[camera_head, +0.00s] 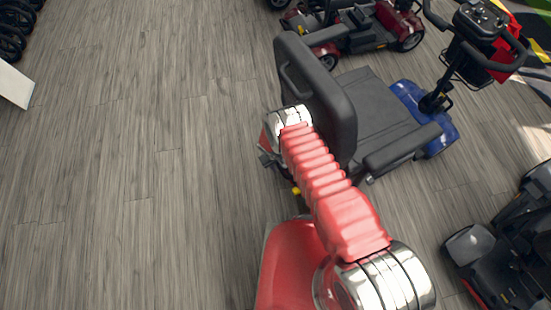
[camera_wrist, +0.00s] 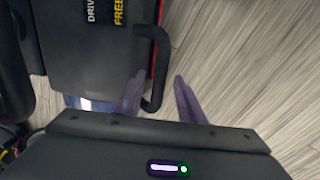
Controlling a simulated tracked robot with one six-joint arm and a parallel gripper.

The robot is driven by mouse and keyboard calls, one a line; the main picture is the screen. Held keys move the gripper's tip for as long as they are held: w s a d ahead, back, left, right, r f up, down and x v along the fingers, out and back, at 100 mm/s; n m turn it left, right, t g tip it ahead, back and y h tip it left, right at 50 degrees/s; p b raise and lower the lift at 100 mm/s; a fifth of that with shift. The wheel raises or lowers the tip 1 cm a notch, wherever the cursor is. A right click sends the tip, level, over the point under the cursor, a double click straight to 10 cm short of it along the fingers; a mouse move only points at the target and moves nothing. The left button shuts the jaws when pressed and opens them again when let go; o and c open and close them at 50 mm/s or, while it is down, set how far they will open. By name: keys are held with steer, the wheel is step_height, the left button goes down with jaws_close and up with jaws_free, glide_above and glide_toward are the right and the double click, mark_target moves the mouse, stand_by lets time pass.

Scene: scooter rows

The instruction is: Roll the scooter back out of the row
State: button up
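The scooter with a dark seat (camera_head: 370,110) and blue front deck (camera_head: 425,112) stands with its back towards my arm in the head view. Its tall seat back (camera_head: 320,95) has a looped handle on the rear. In the wrist view, a dark panel (camera_wrist: 95,60) with partly cut-off "DRIV" and "FREE" labels shows at the upper left, with a black bar handle (camera_wrist: 166,60) at its edge. My gripper (camera_wrist: 159,75) is open, with the handle showing between its two fingers; I cannot tell if they touch it. The gripper's fingers are not clear in the head view.
A dark red scooter (camera_head: 380,25) stands beyond the seat. A black scooter (camera_head: 510,240) is at the lower right. Black wheels (camera_head: 12,30) and a white panel edge (camera_head: 15,85) are at the far left. The wood-look floor (camera_head: 140,150) at left is clear.

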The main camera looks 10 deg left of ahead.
step_height(320, 180, up, 13)
steer(key=s+a, duration=0.1)
steer(key=a, duration=0.1)
steer(key=shift+s, duration=0.25)
stand_by(0.4)
steer(key=shift+a+f, duration=0.1)
steer(key=shift+c, duration=0.2)
